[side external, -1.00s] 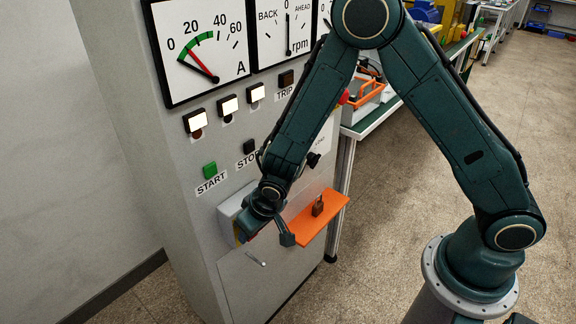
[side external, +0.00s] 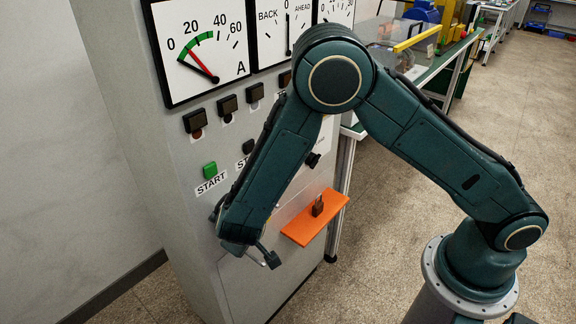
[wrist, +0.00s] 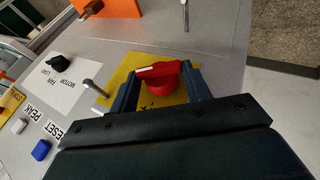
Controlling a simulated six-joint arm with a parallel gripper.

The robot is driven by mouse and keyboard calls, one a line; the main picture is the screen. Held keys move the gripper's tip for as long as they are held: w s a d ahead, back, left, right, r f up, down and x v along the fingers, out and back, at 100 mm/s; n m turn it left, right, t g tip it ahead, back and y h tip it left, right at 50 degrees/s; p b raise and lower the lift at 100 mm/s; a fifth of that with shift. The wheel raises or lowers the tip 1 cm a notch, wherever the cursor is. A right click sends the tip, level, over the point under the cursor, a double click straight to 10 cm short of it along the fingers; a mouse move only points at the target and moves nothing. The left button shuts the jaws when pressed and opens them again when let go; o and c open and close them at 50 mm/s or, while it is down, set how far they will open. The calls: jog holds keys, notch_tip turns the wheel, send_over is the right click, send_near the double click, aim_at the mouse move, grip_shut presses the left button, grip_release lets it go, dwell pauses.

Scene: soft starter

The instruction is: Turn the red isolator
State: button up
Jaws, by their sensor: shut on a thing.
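The red isolator (wrist: 162,84) is a red rotary handle on a yellow plate (wrist: 125,73) on the grey cabinet front. In the wrist view its grip bar lies nearly crosswise, with a white mark towards its left end. My gripper (wrist: 163,88) is shut on the handle, with one dark blue finger at each side. In the side view my arm hides the isolator and most of the gripper.
An orange shelf (side external: 299,231) with a brown padlock-like block (side external: 317,206) juts from the cabinet right of my wrist. A black selector knob (wrist: 60,62), a metal peg (wrist: 95,86) and a blue reset button (wrist: 41,149) are nearby. The indicator lamps (side external: 228,104) are dark.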

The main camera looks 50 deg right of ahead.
jog(key=h, duration=0.2)
jog(key=n+h, duration=0.1)
jog(key=h, duration=0.1)
jog(key=shift+a+f, duration=0.3)
jog(key=shift+a, duration=0.05)
jog(key=shift+a+f+n+t+h, duration=0.15)
jog(key=shift+n+t+h, duration=0.3)
jog(key=shift+h, duration=0.95)
jog(key=o, duration=0.7)
jog(key=shift+o, duration=0.2)
notch_tip(320, 180, up, 8)
jog(key=s+a, duration=0.1)
jog(key=a, duration=0.1)
jog(key=shift+a, duration=0.2)
